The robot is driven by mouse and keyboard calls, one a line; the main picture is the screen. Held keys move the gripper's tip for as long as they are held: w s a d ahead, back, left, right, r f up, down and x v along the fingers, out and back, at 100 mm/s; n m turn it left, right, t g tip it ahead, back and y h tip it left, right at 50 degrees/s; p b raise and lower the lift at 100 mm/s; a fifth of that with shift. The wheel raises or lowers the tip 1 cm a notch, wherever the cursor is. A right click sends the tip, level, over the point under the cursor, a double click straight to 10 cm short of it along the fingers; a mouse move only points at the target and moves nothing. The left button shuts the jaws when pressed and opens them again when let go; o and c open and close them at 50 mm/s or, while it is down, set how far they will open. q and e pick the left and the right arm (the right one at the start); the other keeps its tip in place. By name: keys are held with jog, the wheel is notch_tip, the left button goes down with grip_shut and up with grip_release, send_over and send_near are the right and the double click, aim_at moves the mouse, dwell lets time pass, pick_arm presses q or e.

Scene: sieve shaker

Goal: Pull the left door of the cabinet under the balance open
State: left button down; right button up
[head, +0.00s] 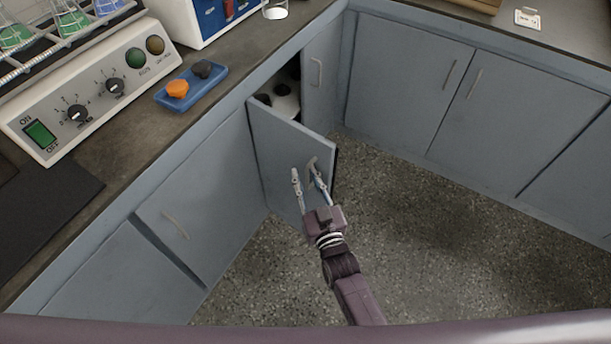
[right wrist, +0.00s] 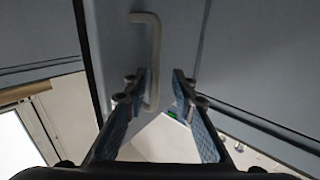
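A grey-blue cabinet door (head: 280,150) stands partly open, swung out into the room, with white and dark things inside the cabinet behind it. Its bar handle (head: 311,165) is near the door's free edge; it also shows in the right wrist view (right wrist: 154,50). My right gripper (head: 304,171) is at the door's outer face with its fingers apart. In the right wrist view, the handle's lower end lies between the fingers (right wrist: 158,82), close to the left one; contact cannot be told. The neighbouring door (head: 324,65) looks shut. No balance is clearly recognisable. My left gripper is out of view.
The counter above holds a white control box (head: 100,85), a blue tray (head: 195,85) with orange and dark pieces, and a white-and-blue unit (head: 183,18). Closed cabinet doors (head: 400,80) line the far side. The speckled floor (head: 400,220) is clear.

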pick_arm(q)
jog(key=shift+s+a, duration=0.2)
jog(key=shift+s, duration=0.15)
pick_arm(e)
jog(key=v, duration=1.2)
